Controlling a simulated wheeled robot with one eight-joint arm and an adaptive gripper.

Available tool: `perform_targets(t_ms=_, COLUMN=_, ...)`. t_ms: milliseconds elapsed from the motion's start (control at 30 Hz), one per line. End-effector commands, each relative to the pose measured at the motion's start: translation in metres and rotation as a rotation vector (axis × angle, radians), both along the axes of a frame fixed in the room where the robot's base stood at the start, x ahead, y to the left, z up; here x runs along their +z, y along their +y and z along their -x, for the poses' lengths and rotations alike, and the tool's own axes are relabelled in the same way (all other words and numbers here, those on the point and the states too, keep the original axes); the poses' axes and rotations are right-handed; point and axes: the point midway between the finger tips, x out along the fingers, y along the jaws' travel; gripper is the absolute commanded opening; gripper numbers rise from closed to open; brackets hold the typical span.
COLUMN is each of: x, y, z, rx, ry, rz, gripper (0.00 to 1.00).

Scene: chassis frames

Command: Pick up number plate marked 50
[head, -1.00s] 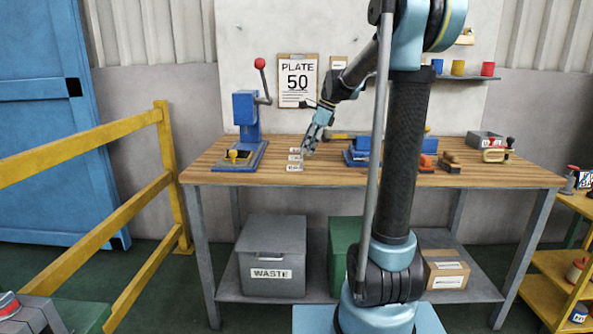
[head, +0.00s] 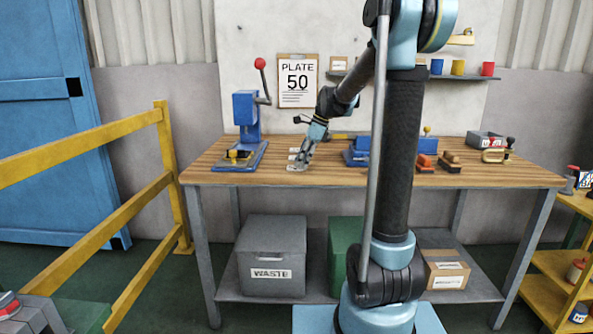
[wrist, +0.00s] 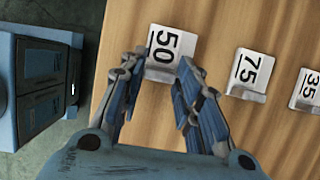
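The number plate marked 50 (wrist: 167,46) is a small white plate with a grey stand or lip. It is the leftmost of three plates in the wrist view. My gripper (wrist: 161,62) is open, its fingertips on either side of the 50 plate's lower part. I cannot tell whether they touch it. In the head view my gripper (head: 300,162) is low over the front plate of the row, partly hiding it. The plate marked 75 (wrist: 251,70) and the plate marked 35 (wrist: 307,88) stand farther along the same row.
The plates are on a wooden workbench (head: 230,175). A blue lever press (head: 246,115) stands left of them, and blue equipment (head: 357,153) stands to the right. A sign reading PLATE 50 (head: 297,98) hangs on the wall behind. Bare wood lies right of my gripper.

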Motion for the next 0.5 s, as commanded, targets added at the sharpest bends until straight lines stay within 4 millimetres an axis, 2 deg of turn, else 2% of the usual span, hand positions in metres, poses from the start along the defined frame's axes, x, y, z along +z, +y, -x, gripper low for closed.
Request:
perform_targets(t_ms=33, x=0.0001, y=-0.0001, z=0.0000, rx=0.000, ry=0.000, rz=0.000, gripper=0.11)
perform_targets(t_ms=67, x=0.0001, y=-0.0001, z=0.0000, rx=0.000, ry=0.000, rz=0.000, gripper=0.04)
perform_targets(t_ms=367, x=0.0007, y=-0.0002, z=0.0000, rx=0.000, ry=0.000, rz=0.000, gripper=0.03)
perform_targets(t_ms=500, x=0.0088, y=-0.0002, z=0.0000, rx=0.000, ry=0.000, rz=0.000, gripper=0.03)
